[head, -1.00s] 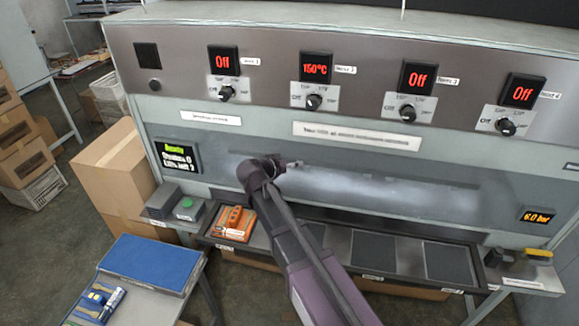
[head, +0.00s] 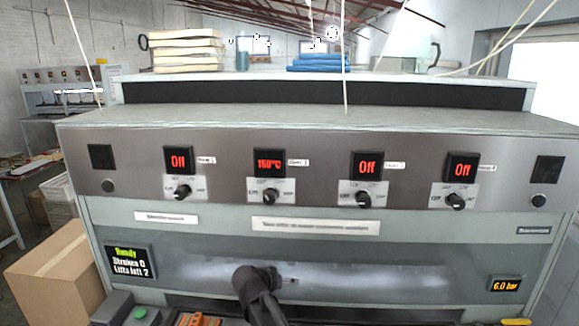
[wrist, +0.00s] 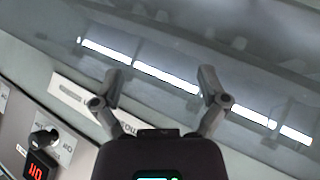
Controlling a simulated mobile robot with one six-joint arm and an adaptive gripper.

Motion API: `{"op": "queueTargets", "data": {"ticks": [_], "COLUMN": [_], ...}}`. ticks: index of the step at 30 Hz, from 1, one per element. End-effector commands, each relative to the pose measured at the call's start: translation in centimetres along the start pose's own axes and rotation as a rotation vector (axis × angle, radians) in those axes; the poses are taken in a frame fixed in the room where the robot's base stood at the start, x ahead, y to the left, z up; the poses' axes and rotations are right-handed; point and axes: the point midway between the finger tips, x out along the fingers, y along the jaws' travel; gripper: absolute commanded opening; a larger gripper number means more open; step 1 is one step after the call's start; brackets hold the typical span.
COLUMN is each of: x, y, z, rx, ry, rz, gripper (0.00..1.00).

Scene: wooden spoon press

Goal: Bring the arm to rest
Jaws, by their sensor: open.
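My gripper (wrist: 158,88) is open and empty in the wrist view, its two fingers spread apart before the press's shiny grey front. In the head view my dark arm end (head: 258,285) shows low in the picture, in front of the press (head: 400,262). The fingers are hard to make out there. The press panel has several dark displays; the second one (head: 270,162) reads about 150 °C and the others read Off. A status screen (head: 130,262) at the left reads Ready, Strokes 0, Lifts left 2.
A green button (head: 140,313) and an orange object (head: 198,319) show at the bottom edge. A cardboard box (head: 60,272) stands left of the press. Cream (head: 187,52) and blue (head: 333,62) stacks lie behind the press top. A pressure display (head: 506,284) reads 6.0 bar.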

Motion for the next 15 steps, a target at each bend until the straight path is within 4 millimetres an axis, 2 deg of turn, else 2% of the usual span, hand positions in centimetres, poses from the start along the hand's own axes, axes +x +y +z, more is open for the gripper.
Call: {"op": "queueTargets", "data": {"ticks": [1,6,15], "x": [1.4,4.6,8.0], "y": [1.3,4.6,9.3], "z": [1.9,6.5,14.7], "rx": [-0.003,-0.026,-0.06], "ry": [-0.049,-0.21,-0.46], "rz": [-0.003,-0.042,-0.177], "gripper": [0.93,0.93,0.93]}}
